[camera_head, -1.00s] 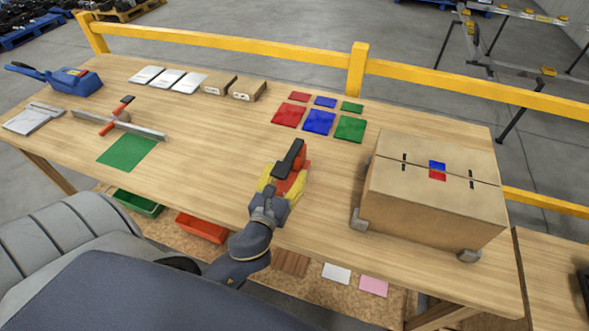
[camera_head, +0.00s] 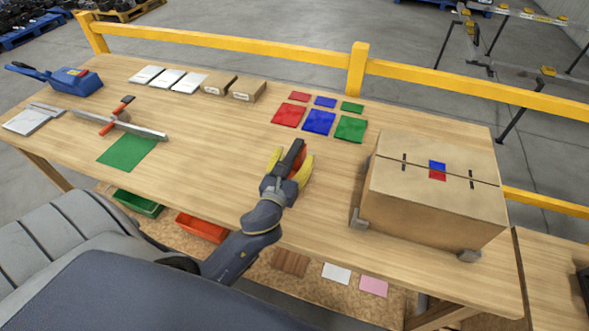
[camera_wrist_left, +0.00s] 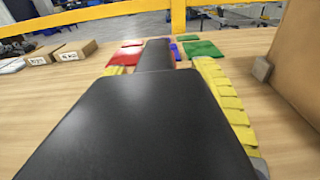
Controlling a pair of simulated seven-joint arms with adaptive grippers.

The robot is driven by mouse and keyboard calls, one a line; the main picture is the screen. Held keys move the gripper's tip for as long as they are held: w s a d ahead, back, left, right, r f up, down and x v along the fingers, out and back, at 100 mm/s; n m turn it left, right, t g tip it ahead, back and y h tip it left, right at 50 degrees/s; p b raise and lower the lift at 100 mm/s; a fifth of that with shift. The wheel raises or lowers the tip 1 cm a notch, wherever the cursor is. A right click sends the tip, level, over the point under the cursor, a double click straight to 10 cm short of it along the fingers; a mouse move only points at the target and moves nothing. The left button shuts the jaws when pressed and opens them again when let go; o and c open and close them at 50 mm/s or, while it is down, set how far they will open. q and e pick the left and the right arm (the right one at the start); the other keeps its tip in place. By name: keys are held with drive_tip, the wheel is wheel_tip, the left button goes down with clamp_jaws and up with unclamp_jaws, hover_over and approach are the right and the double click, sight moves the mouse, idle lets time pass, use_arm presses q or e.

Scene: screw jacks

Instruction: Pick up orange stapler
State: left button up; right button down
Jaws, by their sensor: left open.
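The orange stapler (camera_head: 299,153) stands on the wooden table near its middle front, with a black strip along its top. My left gripper (camera_head: 289,165) has its two yellow fingers spread, one on each side of the stapler. The gripper's body hides the near part of the stapler. In the left wrist view the yellow fingers flank a dark shape (camera_wrist_left: 155,57) that lies between them. A large black surface fills the front of that view and hides what is below. I cannot tell whether the fingers touch the stapler. My right gripper does not show.
A large cardboard box (camera_head: 435,200) stands to the right of the gripper. Red, blue and green squares (camera_head: 319,121) lie behind the stapler. Small brown boxes (camera_head: 249,90) and white cards (camera_head: 167,78) line the back left.

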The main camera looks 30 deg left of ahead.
use_arm(q)
drive_tip(key=shift+c, duration=0.2)
clamp_jaws()
drive_tip(key=shift+r, duration=0.15)
